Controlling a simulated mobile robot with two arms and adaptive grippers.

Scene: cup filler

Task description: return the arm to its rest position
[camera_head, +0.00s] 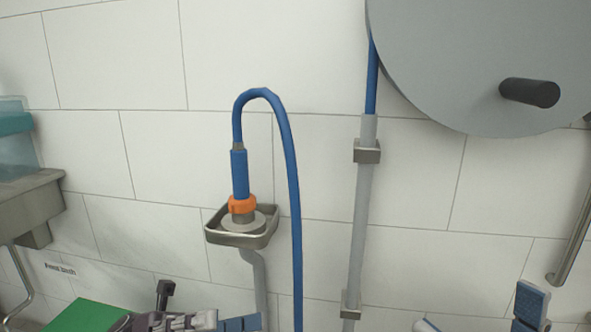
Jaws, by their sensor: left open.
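My left gripper (215,322) shows at the bottom edge, left of the middle. Only its upper parts and a blue finger piece are in view; it is open, and I see nothing held in it. It is below the wall holder, apart from it. Of my right arm, blue and grey parts (530,305) show at the bottom right, mostly cut off by the edge, so its jaw state is unclear.
A blue hose (293,190) loops from a nozzle with an orange collar (242,205), upright in a square wall holder (240,239). A grey pipe (357,230) and large grey disc (455,60) are right. A shelf (30,205) and green surface (88,317) are left.

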